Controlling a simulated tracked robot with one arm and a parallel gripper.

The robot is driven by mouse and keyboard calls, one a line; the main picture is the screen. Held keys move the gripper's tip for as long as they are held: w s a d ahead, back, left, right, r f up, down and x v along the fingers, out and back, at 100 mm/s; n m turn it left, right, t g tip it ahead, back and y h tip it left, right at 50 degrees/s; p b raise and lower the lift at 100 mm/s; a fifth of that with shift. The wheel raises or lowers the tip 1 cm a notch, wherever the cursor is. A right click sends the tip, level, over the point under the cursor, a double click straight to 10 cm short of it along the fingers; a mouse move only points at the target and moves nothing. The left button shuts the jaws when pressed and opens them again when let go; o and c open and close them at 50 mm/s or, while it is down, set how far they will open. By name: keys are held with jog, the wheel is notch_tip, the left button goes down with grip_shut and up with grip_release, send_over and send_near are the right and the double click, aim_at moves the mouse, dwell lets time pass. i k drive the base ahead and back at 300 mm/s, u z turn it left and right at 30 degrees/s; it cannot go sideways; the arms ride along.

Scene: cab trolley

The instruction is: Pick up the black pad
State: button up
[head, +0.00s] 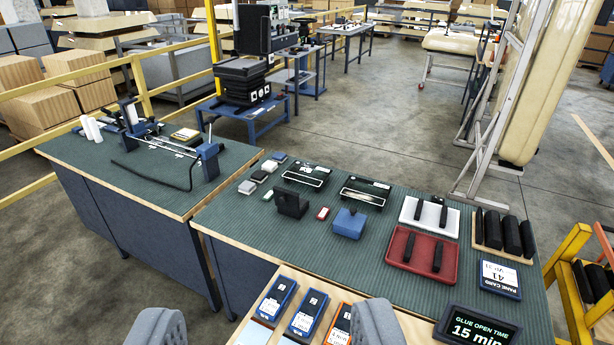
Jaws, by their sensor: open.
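A small dark, flat pad-like block (259,176) lies among several small blocks at the left end of the right workbench's green ribbed top. A larger black block (291,204) stands nearer me on the same top. I cannot tell for certain which one is the black pad. My gripper (266,318) shows as two grey fingers at the bottom edge, wide apart with nothing held between them. It appears nearer the camera than both black blocks and apart from them.
Around them are a white block (269,166), a grey block (247,187), a blue block (350,223) and two wire-framed racks (307,175). Blue-cased devices (309,313) lie in front.

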aim_at(259, 177)
jog(key=k, duration=0.35)
jog(key=u, duration=0.9)
jog(key=i, duration=1.7)
jog(key=u, duration=0.25)
jog(key=i, duration=1.4)
jog(key=z, duration=1.3)
jog(key=i, duration=1.2)
jog(key=z, duration=0.8)
jog(key=k, duration=0.5)
jog(key=u, duration=0.05)
